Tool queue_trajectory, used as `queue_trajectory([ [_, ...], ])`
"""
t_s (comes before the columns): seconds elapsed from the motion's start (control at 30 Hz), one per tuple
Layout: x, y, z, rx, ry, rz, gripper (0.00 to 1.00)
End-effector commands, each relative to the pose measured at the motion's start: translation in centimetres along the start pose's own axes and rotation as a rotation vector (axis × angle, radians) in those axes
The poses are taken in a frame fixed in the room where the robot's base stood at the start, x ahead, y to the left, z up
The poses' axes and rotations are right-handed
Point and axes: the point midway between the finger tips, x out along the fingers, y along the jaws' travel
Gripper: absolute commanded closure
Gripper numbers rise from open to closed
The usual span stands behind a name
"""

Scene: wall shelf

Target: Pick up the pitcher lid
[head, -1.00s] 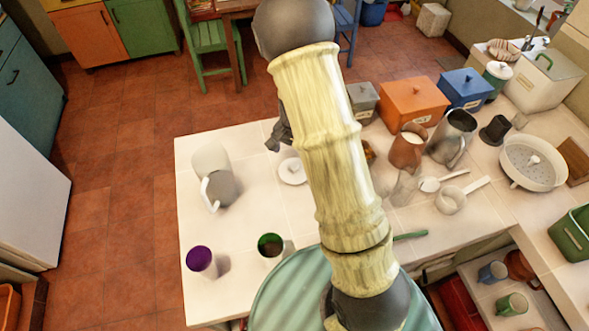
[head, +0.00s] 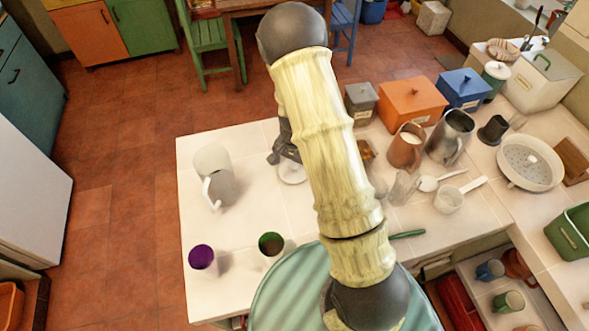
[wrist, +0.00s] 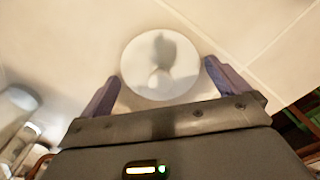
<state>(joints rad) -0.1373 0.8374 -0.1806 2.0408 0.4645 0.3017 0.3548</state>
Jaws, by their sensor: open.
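The pitcher lid (wrist: 160,60) is a round white disc with a small knob. In the wrist view it lies on the counter between and just beyond the fingers of my gripper (wrist: 162,84), with a soft shadow on it. My gripper is open and empty, one finger to each side of the lid. In the head view the lid (head: 291,173) shows below my gripper (head: 284,155), partly hidden by it. A white pitcher (head: 213,162) stands on the counter to the left.
A purple cup (head: 201,257) and a green cup (head: 271,244) stand at the front left of the white counter (head: 240,215). Grey, orange (head: 412,101) and blue boxes, a copper jug (head: 406,147) and a metal jug (head: 451,137) stand to the right of my arm.

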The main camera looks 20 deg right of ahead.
Motion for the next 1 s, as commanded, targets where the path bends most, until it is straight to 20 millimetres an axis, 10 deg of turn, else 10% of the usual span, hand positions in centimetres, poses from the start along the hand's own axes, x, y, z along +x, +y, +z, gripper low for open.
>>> queue_trajectory([
  [0.3,0.0,0.0,0.0,0.0,0.0,0.0,0.0],
  [0.5,0.0,0.0,0.0,0.0,0.0,0.0,0.34],
  [1.0,-2.0,-0.1,-0.1,-0.002,0.003,-0.003,0.34],
])
